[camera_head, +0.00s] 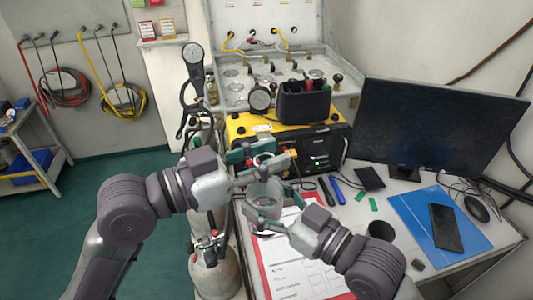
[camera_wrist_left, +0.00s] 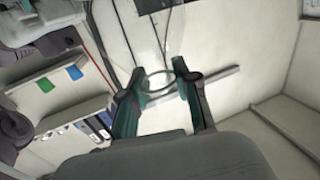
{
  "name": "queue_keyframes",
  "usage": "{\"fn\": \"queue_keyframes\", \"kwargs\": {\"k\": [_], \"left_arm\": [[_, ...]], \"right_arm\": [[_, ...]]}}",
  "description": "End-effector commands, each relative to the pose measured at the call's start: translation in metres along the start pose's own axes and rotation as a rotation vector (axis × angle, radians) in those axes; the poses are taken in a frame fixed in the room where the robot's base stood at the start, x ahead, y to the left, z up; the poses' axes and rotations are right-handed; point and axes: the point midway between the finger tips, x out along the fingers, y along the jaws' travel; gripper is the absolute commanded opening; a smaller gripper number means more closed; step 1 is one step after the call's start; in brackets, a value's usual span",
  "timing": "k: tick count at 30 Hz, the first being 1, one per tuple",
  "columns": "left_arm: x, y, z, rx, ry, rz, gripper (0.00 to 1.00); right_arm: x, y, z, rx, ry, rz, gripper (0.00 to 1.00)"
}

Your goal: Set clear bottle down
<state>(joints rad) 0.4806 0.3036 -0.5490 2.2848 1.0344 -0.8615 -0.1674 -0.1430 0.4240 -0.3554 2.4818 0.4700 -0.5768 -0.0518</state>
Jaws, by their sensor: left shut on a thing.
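The clear bottle (camera_head: 264,188) is see-through and greyish, held over the front edge of the desk. My left gripper (camera_head: 271,161) is shut on its upper part. In the left wrist view the bottle shows as a clear round rim (camera_wrist_left: 158,80) between the two fingers of my left gripper (camera_wrist_left: 160,88). My right gripper (camera_head: 258,208) is just below, its fingers beside the lower part of the bottle. The fingers overlap the bottle, so I cannot tell whether the right gripper touches it. The bottle's base is largely hidden.
A red-edged clipboard with papers (camera_head: 300,262) lies under the grippers. A yellow-and-black case (camera_head: 318,146) stands behind them. A monitor (camera_head: 436,125), blue folder (camera_head: 452,250) with a phone, and dark cup (camera_head: 381,230) are at right. A gas cylinder (camera_head: 216,275) stands at the desk's left.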

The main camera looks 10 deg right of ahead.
Motion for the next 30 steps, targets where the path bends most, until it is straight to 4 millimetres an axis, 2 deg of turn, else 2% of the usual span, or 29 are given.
{"fn": "queue_keyframes", "kwargs": {"k": [1, 4, 14, 17, 20, 26, 28, 30], "left_arm": [[0.000, 0.000, 0.000, -0.001, 0.000, 0.001, 0.00], [0.000, 0.000, 0.000, -0.001, 0.001, 0.000, 0.00], [0.000, -0.001, 0.000, 0.000, 0.002, -0.002, 0.00], [0.000, -0.001, 0.000, 0.000, 0.002, -0.003, 0.00], [0.000, -0.001, 0.000, 0.001, 0.002, -0.003, 0.00], [0.000, -0.001, -0.001, 0.001, 0.002, -0.003, 0.00], [0.000, -0.001, -0.001, 0.001, 0.002, -0.003, 0.00], [0.000, -0.001, -0.001, 0.001, 0.002, -0.003, 0.00]], "right_arm": [[0.000, 0.000, -0.001, -0.001, 0.002, 0.000, 0.78], [0.000, 0.000, -0.001, -0.001, 0.002, 0.000, 0.94], [0.000, 0.000, 0.001, -0.001, -0.002, 0.000, 0.94], [0.002, 0.001, 0.013, -0.007, -0.020, 0.002, 0.94], [0.005, 0.003, 0.041, -0.025, -0.060, 0.007, 0.94], [-0.001, 0.005, 0.136, -0.110, -0.193, 0.002, 0.94], [-0.008, 0.020, 0.167, -0.158, -0.264, 0.027, 0.94], [-0.014, 0.053, 0.182, -0.202, -0.344, 0.100, 0.94]]}}
